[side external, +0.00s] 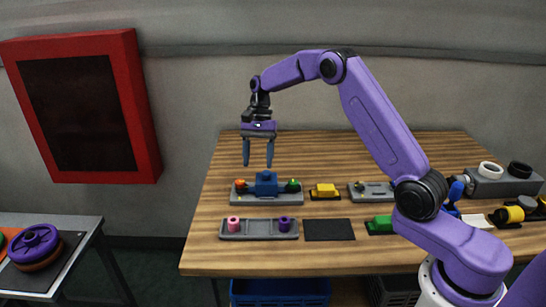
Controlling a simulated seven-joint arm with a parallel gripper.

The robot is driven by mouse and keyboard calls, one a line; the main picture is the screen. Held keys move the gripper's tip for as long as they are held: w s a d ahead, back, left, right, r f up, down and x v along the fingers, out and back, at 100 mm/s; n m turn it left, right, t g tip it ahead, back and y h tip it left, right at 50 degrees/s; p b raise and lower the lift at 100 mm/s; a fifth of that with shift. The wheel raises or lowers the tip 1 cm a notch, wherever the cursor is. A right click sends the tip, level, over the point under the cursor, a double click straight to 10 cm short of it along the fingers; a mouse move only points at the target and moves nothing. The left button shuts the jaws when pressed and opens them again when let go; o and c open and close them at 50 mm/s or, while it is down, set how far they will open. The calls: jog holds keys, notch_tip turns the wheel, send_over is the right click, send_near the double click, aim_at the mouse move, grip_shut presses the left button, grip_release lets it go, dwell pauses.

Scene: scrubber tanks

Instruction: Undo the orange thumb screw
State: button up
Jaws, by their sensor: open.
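The orange thumb screw (240,184) is a small knob at the left end of a grey base (267,199) on the wooden table. A blue block (266,185) sits in the middle of that base, and a green knob (293,186) is at its right end. My gripper (258,165) points down with its two fingers apart and nothing between them. It hangs above the base, over the gap between the orange screw and the blue block as seen here. The exact height and depth offset cannot be told from this one view.
In front lies a grey tray (259,234) with a pink piece (234,223) and a purple piece (284,224), beside a bare black mat (329,230). The table's back left is clear.

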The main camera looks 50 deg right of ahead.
jog(key=s+r, duration=0.2)
jog(key=s, duration=0.4)
jog(key=shift+r, duration=0.3)
jog(key=shift+w, duration=0.15)
notch_tip(320, 180, up, 5)
jog(key=m+t+h, duration=0.3)
jog(key=m+h, duration=0.1)
jog(key=m, duration=0.8)
send_over(240, 181)
notch_tip(240, 181, down, 18)
jog(key=shift+r, duration=0.1)
jog(key=shift+a, duration=0.1)
jog(key=c, duration=1.1)
